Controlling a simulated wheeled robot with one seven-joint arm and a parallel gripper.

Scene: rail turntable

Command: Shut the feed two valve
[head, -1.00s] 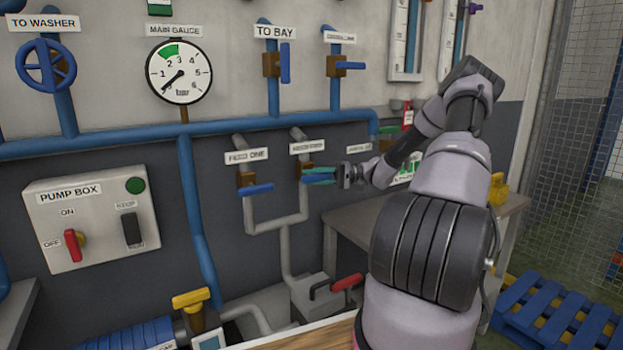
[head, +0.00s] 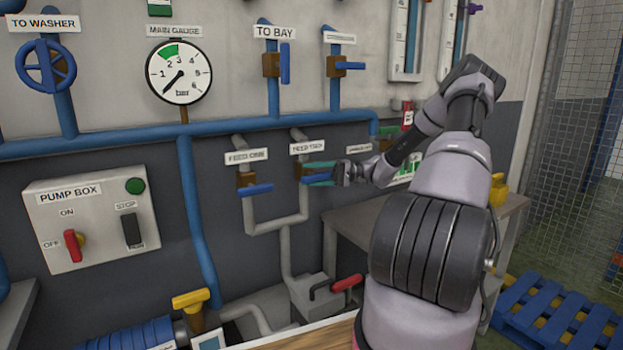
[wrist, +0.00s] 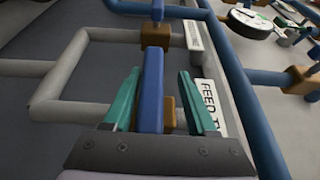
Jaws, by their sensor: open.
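The feed two valve (head: 306,170) is a brass body on a grey pipe under its label (head: 307,147). Its blue lever points right, across the upright pipe. My gripper (head: 320,175) is at this lever, reaching in from the right, its green fingers apart. In the wrist view, the blue lever (wrist: 152,88) lies between the two green fingers, with visible gaps on both sides. The feed two label (wrist: 209,103) is partly hidden by the right finger. The feed one valve (head: 246,180) is just left, its blue lever also pointing right.
A blue pipe (head: 300,118) runs above the valves. The pump box (head: 92,220) is at the left. A red-handled lever (head: 347,283) sits below, and a grey bench (head: 350,225) stands behind my arm. Feed one's brass body (wrist: 155,34) is close ahead in the wrist view.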

